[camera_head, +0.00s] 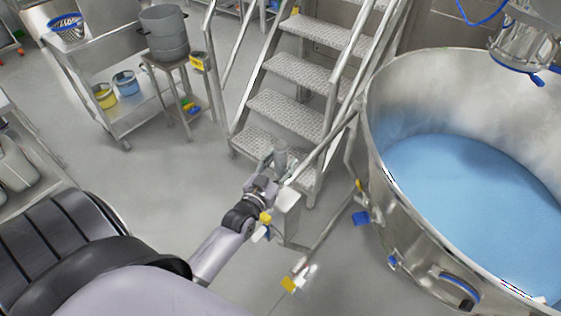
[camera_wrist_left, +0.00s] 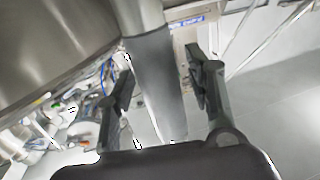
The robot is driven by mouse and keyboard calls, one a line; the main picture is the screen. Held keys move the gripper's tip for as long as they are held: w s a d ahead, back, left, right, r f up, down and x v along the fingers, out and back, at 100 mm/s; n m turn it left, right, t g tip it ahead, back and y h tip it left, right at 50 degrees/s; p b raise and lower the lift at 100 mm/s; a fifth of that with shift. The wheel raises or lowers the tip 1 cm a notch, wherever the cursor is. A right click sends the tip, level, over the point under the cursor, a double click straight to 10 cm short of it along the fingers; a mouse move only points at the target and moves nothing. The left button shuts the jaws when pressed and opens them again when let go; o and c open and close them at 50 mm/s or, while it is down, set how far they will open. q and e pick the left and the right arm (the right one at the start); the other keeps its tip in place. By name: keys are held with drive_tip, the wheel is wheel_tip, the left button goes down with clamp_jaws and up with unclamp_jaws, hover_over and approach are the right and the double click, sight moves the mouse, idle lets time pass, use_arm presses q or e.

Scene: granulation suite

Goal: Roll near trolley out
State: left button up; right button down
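A large round steel vessel (camera_head: 385,205) full of blue powder stands at the right in the head view. Low frame bars with yellow and blue fittings, such as the yellow one (camera_head: 289,284), lie beside it; I cannot tell whether they are all one trolley. My left gripper (camera_head: 277,165) is beside the vessel, at the foot of the steps, near an upright grey post (camera_head: 280,150). In the left wrist view my left gripper (camera_wrist_left: 165,92) is open, with a tapered grey metal piece (camera_wrist_left: 152,70) between its fingers. A gap shows at the right finger; contact at the left is unclear. My right gripper is out of view.
Metal steps (camera_head: 285,113) with handrails stand just behind the left gripper. A steel shelf trolley (camera_head: 108,62) with bowls and a stool (camera_head: 178,70) carrying a pot stand at upper left. The grey floor (camera_head: 130,190) between them and my arm is clear.

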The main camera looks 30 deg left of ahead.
use_arm(q)
clamp_jaws()
idle(0.4)
